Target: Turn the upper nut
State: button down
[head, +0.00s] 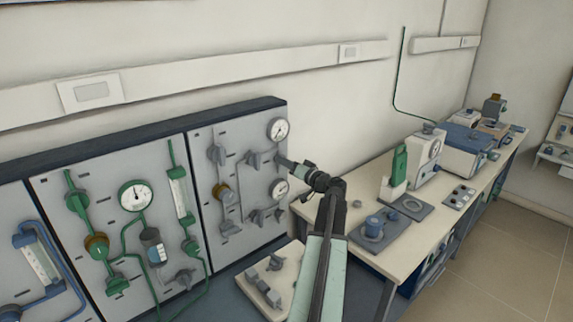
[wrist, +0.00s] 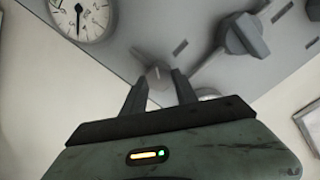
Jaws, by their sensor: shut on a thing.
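The upper nut (wrist: 158,76) is a small grey fitting on the light grey panel, between my two dark fingertips in the wrist view. My gripper (wrist: 160,84) is shut on it. In the head view my arm reaches from the lower right, and my gripper (head: 292,165) is at the right part of the panel, between the upper and lower gauges. The fingers and wrist hide much of the nut there. How far the nut is turned cannot be told.
An upper gauge (head: 278,130) and a lower gauge (head: 279,189) sit close to my gripper. A grey knob (wrist: 245,37) is near it in the wrist view. A bench (head: 336,183) with apparatus stands to the right. A pale board (head: 254,285) with fittings lies below.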

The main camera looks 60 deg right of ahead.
jog(key=m, duration=1)
jog(key=shift+d+m, duration=0.1)
jog(key=shift+m, duration=0.2)
dwell(0.4)
jog(key=c, duration=0.9)
grip_release()
jog(key=shift+w, duration=0.1)
jog(key=shift+c, duration=0.2)
jog(key=shift+f, duration=0.1)
jog(key=v, duration=0.8)
